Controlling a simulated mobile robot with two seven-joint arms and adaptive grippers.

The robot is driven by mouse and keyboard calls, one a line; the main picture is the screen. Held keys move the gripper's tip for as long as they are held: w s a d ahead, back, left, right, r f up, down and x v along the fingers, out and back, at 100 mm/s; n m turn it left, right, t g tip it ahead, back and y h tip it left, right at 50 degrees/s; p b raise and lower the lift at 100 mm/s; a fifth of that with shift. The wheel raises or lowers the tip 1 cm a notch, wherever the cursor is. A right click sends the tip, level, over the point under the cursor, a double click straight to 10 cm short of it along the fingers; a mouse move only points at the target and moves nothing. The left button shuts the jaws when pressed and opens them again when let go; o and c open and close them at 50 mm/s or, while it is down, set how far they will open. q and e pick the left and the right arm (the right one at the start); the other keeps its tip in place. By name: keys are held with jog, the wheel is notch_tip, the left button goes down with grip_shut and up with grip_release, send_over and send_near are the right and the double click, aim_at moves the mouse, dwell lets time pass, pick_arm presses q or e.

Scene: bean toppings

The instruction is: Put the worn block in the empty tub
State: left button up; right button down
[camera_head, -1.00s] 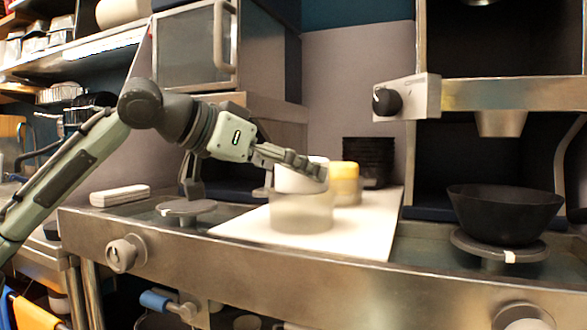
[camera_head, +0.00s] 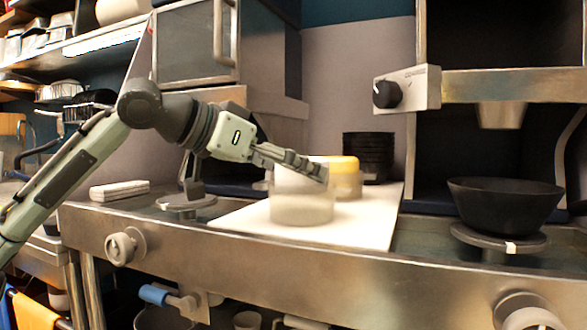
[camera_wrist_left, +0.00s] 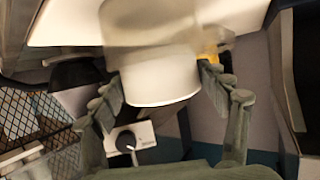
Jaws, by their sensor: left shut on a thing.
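My left gripper (camera_head: 318,178) is shut on a white round block (camera_head: 293,178), which also shows between the fingers in the left wrist view (camera_wrist_left: 163,84). I take it for the worn block; wear on it is too small to tell. A clear, frosted tub (camera_head: 302,211) stands on the white board directly under it, and shows blurred in the left wrist view (camera_wrist_left: 150,22). The block's lower part is at or inside the tub's mouth; its bottom is hard to make out. My right gripper is not in view.
A tub with a yellow top (camera_head: 345,176) stands close behind, with a black stack (camera_head: 368,157) beyond. The white board (camera_head: 372,222) is clear in front. A black bowl (camera_head: 505,205) stands right; a pale rectangular thing (camera_head: 120,190) lies left.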

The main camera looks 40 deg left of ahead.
pick_arm(q)
jog(key=o, duration=1.5)
jog(key=v, duration=1.2)
jog(key=shift+s, duration=0.1)
